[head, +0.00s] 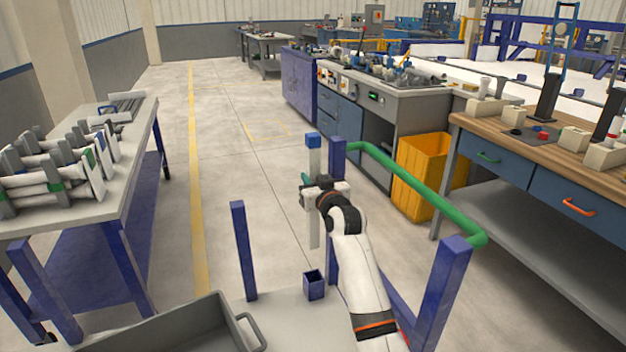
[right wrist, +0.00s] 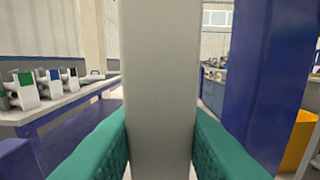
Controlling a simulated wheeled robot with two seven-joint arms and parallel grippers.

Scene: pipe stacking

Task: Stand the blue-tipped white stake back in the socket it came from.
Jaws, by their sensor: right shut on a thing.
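The white stake (head: 314,230) with its blue tip (head: 313,141) stands upright in the head view. My right gripper (head: 308,190) is shut on it at mid height. In the right wrist view the stake (right wrist: 161,90) fills the middle between the green fingers. A small dark blue square socket (head: 314,284) sits on the pale platform, below the stake's lower end. The stake's foot appears above and just behind the socket in the picture; I cannot tell the exact gap. My left gripper is not in view.
Blue posts stand close by, one just right of the stake (head: 337,165) and one to its left (head: 243,250). A green rail (head: 415,190) runs to the right. A grey tray (head: 190,330) lies at the front. A table with pipes (head: 110,200) stands left.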

